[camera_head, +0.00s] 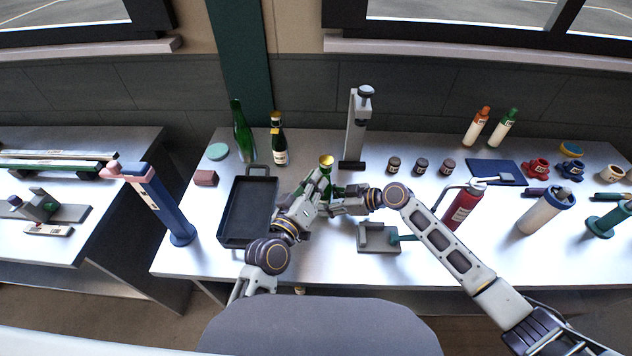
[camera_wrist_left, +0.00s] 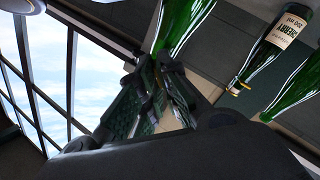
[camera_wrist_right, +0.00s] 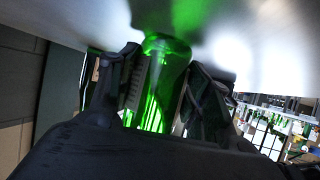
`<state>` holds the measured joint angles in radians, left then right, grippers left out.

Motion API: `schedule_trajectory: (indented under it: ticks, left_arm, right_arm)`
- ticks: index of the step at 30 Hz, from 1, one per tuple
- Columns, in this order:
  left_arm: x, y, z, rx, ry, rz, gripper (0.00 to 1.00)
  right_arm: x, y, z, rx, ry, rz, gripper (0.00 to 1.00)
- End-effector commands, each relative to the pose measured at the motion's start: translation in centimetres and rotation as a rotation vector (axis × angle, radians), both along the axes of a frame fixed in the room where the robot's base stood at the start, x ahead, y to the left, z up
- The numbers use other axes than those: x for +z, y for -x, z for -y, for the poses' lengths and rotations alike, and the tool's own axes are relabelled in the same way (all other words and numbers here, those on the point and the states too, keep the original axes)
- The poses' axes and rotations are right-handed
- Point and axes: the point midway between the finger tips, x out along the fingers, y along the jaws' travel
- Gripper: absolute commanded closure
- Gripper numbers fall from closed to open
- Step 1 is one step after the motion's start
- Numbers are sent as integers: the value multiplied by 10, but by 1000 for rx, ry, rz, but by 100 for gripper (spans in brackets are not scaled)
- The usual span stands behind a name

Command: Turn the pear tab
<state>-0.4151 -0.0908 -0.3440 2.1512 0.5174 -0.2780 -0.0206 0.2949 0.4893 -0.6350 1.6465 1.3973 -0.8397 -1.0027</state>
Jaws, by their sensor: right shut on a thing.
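A green bottle (camera_head: 326,172) with a gold capsule on its top stands near the table's middle. I cannot make out a pear tab in any view. My right gripper (camera_head: 338,203) is shut on the green bottle below the capsule; its fingers flank the green glass (camera_wrist_right: 160,85) in the right wrist view. My left gripper (camera_head: 318,180) is close to the bottle's upper part. In the left wrist view its fingertips (camera_wrist_left: 162,68) are close together near a green bottle neck. Their grip is unclear, and my fingers hide much of the bottle.
A black tray (camera_head: 224,212) lies left of my left arm. A tall green bottle (camera_head: 243,135) and a labelled dark bottle (camera_head: 280,155) stand behind it. A grey press stand (camera_head: 355,130) is behind the grippers. A red extinguisher-like bottle (camera_head: 462,208) stands right of my right forearm.

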Motion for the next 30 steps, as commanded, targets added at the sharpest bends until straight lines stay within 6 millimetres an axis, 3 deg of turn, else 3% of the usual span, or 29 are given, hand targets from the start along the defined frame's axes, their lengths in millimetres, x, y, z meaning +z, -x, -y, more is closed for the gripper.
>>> schedule_trajectory:
  ticks: [12,29,30]
  left_arm:
    - [-2,0,1,0,242,-113,100]
    - [-2,0,1,-1,284,-133,100]
    - [-2,0,1,-1,283,-133,94]
  right_arm:
    - [-1,1,-1,0,-1,-2,85]
    - [-1,1,-1,0,0,-1,85]
    - [-1,1,-1,0,0,-1,85]
